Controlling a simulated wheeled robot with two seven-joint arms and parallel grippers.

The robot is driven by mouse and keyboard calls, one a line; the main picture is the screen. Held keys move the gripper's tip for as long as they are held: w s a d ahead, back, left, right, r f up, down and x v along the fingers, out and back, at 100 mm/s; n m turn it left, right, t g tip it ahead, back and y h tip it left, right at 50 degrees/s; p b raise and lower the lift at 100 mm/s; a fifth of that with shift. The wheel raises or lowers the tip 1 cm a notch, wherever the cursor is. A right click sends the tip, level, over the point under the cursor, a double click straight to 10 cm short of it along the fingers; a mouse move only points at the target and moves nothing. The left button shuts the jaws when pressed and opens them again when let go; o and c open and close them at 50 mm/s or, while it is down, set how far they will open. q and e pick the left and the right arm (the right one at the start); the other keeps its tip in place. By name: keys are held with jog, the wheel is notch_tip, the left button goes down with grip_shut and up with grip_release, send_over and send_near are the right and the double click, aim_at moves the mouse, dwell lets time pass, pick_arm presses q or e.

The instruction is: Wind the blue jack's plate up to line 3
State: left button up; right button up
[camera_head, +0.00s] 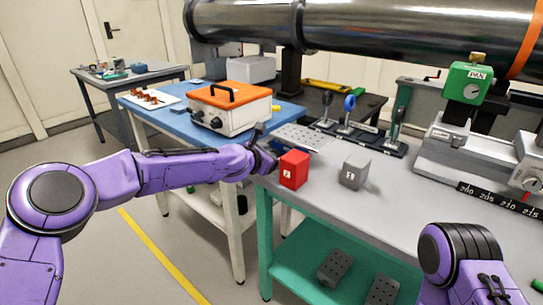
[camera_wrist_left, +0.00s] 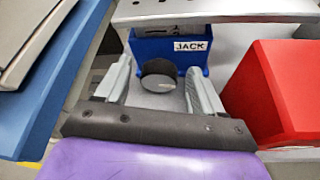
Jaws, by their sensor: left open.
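The blue jack (camera_wrist_left: 168,48), labelled JACK, shows in the left wrist view with a round dark knob (camera_wrist_left: 158,76) on its near face. My left gripper (camera_wrist_left: 158,80) is open, with a finger on each side of the knob; I cannot tell whether they touch it. In the head view my left gripper (camera_head: 266,158) is at the near-left corner of the grey bench, and the jack's body is not clearly visible there. The line marks cannot be read. My right gripper is out of view.
A red block (camera_head: 294,169) stands close right of my left gripper; it also shows in the left wrist view (camera_wrist_left: 280,90). A grey block (camera_head: 355,171) is farther right on the grey bench (camera_head: 400,205). An orange-topped box (camera_head: 229,106) stands on the blue table.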

pick_arm(q)
jog(key=v, duration=1)
jog(key=shift+s+b, duration=0.2)
jog(key=shift+b, duration=0.25)
jog(key=shift+a, duration=0.1)
